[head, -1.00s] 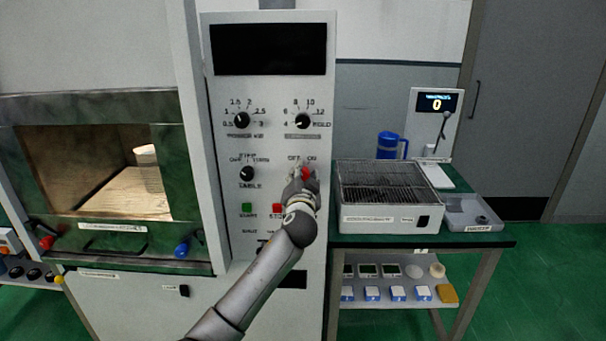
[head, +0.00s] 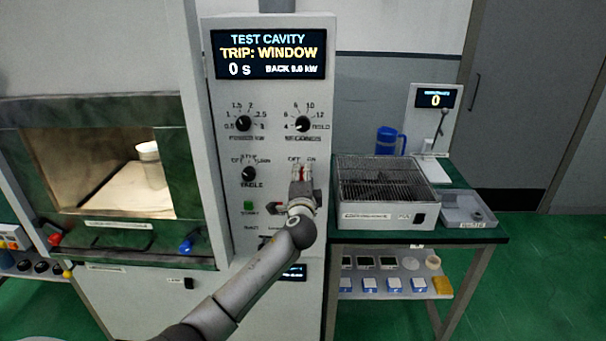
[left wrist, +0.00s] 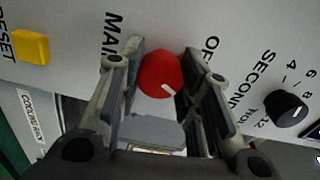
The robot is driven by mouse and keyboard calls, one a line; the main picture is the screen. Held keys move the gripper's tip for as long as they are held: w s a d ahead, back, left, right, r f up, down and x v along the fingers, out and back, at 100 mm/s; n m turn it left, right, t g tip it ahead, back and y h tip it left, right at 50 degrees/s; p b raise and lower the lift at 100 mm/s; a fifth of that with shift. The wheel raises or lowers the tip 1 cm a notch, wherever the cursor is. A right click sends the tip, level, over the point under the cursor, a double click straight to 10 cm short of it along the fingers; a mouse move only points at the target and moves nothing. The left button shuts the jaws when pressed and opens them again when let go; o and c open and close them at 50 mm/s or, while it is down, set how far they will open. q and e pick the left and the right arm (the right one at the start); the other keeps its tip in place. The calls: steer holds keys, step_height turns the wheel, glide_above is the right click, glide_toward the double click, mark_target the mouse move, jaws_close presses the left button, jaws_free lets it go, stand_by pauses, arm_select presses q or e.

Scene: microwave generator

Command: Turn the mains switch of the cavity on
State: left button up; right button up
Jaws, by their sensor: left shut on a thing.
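The mains switch is a red knob (head: 302,171) on the cavity's upright control panel, under the OFF and ON marks. In the left wrist view the red knob (left wrist: 158,75) sits between the fingers, and its white pointer line points to the lower right. There the MAINS lettering is partly covered, and a finger hides what follows "OF". My left gripper (head: 302,183) is shut on the knob; its fingers also show in the left wrist view (left wrist: 160,58). The panel display (head: 269,54) is lit and reads "TEST CAVITY, TRIP: WINDOW, 0 s". My right gripper is not in view.
Black power (head: 243,124), seconds (head: 302,124) and table (head: 249,174) knobs surround the switch. The green start button (head: 248,205) is lower left. A yellow reset button (left wrist: 30,47) shows in the left wrist view. A wire-topped box (head: 385,214) stands on the bench at right.

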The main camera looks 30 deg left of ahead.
arm_select(q)
steer(key=shift+m, duration=0.4)
steer(key=o, duration=1)
steer(key=shift+d, duration=0.1)
steer(key=shift+o, duration=0.2)
steer(key=v, duration=1.2)
steer(key=shift+f, duration=0.15)
